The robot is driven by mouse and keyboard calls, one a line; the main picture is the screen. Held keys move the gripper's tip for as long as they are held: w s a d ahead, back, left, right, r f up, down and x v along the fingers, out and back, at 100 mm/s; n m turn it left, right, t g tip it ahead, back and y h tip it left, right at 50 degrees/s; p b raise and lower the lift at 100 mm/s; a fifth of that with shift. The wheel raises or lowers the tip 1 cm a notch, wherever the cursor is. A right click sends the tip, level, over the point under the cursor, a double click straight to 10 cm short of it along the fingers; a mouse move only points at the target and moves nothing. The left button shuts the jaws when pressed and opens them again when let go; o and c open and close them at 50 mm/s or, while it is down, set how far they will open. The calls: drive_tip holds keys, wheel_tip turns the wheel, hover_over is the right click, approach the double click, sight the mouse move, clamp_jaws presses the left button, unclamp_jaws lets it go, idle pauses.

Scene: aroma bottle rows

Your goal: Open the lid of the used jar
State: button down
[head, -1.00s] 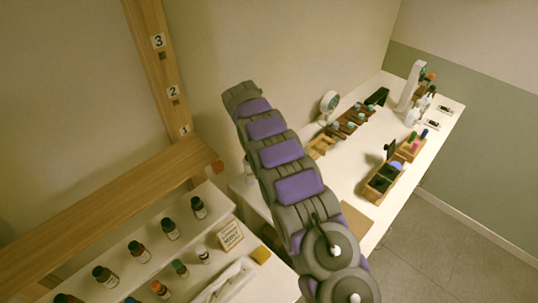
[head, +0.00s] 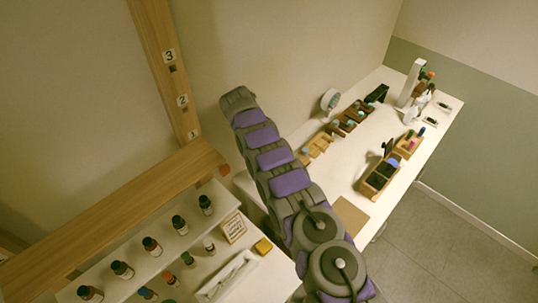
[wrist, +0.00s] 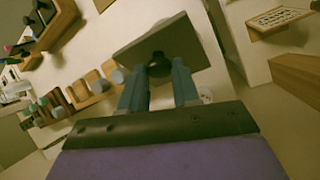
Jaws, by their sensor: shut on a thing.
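In the wrist view, the two blue-grey fingers of my gripper (wrist: 160,84) are shut on a dark round knob (wrist: 159,66). The knob is on a flat grey-brown square plate that looks like a lid (wrist: 178,39). The plate sits tilted in the picture, just beyond the fingertips. The used jar itself cannot be made out; I cannot tell whether the lid rests on it or is clear of it. In the head view, my arm crosses the middle, and my gripper is hidden.
A lower white shelf (head: 243,205) holds several dark bottles, a small sign (head: 233,228) and a yellow block (head: 263,246). A wooden rail and numbered post (head: 163,50) stand at left. The long white table (head: 330,180) holds wooden racks and a compartment box (head: 380,180).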

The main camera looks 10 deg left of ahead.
drive_tip(key=shift+w+a+r, duration=0.1)
idle(0.3)
drive_tip(key=c, duration=0.8)
unclamp_jaws()
drive_tip(key=shift+a, duration=0.1)
drive_tip(key=shift+d+f+b, duration=0.2)
drive_tip(key=shift+d+b, duration=0.05)
drive_tip(key=shift+b, duration=0.2)
drive_tip(key=b, duration=0.5)
drive_tip(key=shift+s+d+f+t+y, duration=0.2)
drive_tip(key=shift+s+t+y, duration=0.15)
drive_tip(key=shift+t+y, duration=0.05)
